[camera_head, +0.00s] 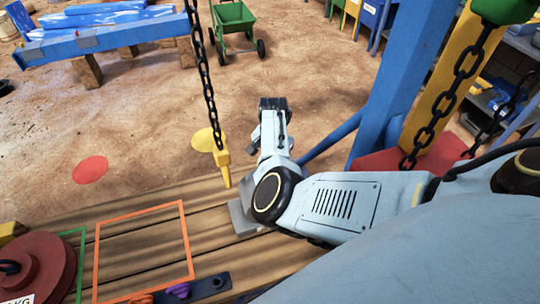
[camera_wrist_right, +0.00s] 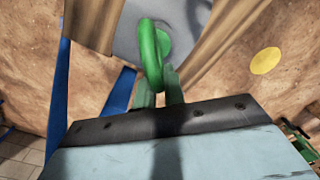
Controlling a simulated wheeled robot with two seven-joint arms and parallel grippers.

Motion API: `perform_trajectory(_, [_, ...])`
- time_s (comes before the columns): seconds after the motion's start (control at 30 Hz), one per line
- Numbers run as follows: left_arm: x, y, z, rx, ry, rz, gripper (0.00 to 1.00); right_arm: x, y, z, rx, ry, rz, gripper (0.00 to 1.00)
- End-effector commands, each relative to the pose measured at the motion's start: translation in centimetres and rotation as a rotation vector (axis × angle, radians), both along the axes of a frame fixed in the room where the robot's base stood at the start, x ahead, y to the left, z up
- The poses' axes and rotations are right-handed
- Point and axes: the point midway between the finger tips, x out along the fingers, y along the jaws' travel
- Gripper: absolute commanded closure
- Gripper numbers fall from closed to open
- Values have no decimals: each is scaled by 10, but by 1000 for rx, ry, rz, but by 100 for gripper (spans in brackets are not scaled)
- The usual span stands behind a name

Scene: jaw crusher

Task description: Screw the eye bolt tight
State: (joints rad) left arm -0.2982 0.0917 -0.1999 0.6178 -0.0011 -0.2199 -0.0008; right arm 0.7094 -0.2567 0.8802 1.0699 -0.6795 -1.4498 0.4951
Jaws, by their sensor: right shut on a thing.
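The green eye bolt (camera_wrist_right: 151,55) shows in the right wrist view as an upright ring against a grey plate (camera_wrist_right: 195,22). My right gripper (camera_wrist_right: 160,84) is shut on its ring, with the two grey-green fingers close together at its lower part. In the head view my right arm comes in from the right and its wrist stands over the grey plate (camera_head: 240,219) on the wooden deck. The eye bolt and fingertips are hidden there behind my arm. The thread is hidden, so I cannot tell how deep it sits. My left gripper is out of view.
A black chain with a yellow end piece (camera_head: 222,165) hangs just left of my right wrist. A blue post (camera_head: 395,75) and another chain (camera_head: 458,80) stand to the right. A red weight (camera_head: 38,262) lies at lower left. The orange-framed deck area (camera_head: 140,250) is clear.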

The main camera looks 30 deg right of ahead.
Motion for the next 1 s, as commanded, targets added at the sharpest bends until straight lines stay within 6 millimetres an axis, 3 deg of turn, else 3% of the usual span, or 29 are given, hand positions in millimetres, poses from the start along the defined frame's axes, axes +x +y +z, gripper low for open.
perform_trajectory(0.47, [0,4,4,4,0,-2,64,-7,-5,-4,-7,11,-95,100])
perform_trajectory(0.8, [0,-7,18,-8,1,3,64,-17,-6,-4,-7,10,-447,100])
perform_trajectory(1.0, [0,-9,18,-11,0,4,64,-17,-6,-5,-6,10,-485,100])
